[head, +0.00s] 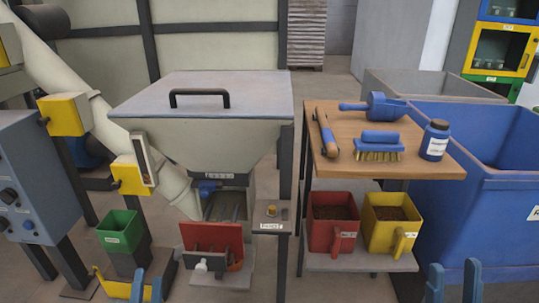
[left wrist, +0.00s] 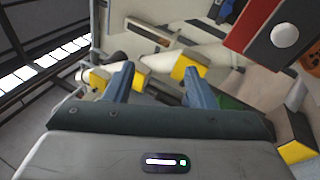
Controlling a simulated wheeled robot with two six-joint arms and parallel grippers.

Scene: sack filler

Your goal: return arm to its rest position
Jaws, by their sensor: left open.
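My left gripper (head: 147,286) shows at the bottom left of the head view as two blue fingertips, in front of the green bin (head: 120,230) and its dark stand. In the left wrist view its two blue fingers (left wrist: 158,88) stand apart, with nothing held between them. My right gripper (head: 453,284) shows at the bottom right of the head view, its blue fingertips apart and empty in front of the large blue bin (head: 500,215). Both arms are otherwise out of the head view.
A hopper (head: 215,145) with a handled lid stands in the middle, above a red sack holder (head: 212,242). A wooden-topped cart (head: 385,170) holds a brush, a blue scoop and a bottle. Red (head: 333,232) and yellow (head: 392,228) tubs sit on its lower shelf. A blue control cabinet (head: 35,180) stands left.

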